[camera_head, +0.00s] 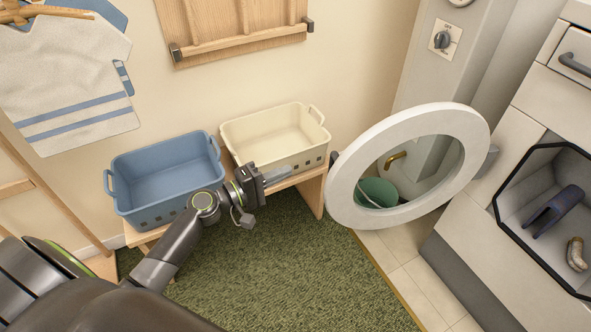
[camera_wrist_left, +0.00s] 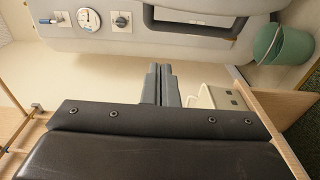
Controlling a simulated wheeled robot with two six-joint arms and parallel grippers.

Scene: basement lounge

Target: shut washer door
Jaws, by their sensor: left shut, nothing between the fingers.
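The washer door (camera_head: 345,190) is a thick white ring with a clear centre. In the head view it stands swung out wide to the left of the washer (camera_head: 468,240). The washer's dark-rimmed opening (camera_head: 503,214) is uncovered at the right, with a dark blue item (camera_head: 556,210) and a tan item (camera_head: 576,254) inside. My left gripper (camera_head: 276,177) is shut and empty, left of the door and apart from it, near the cream basket. Its closed fingers also show in the left wrist view (camera_wrist_left: 160,86). My right gripper is not in view.
A blue basket (camera_head: 116,186) and a cream basket (camera_head: 238,126) stand on a low wooden bench (camera_head: 316,190). A green bucket (camera_head: 376,191) shows through the door and in the wrist view (camera_wrist_left: 282,44). Green carpet (camera_head: 290,270) is clear in front.

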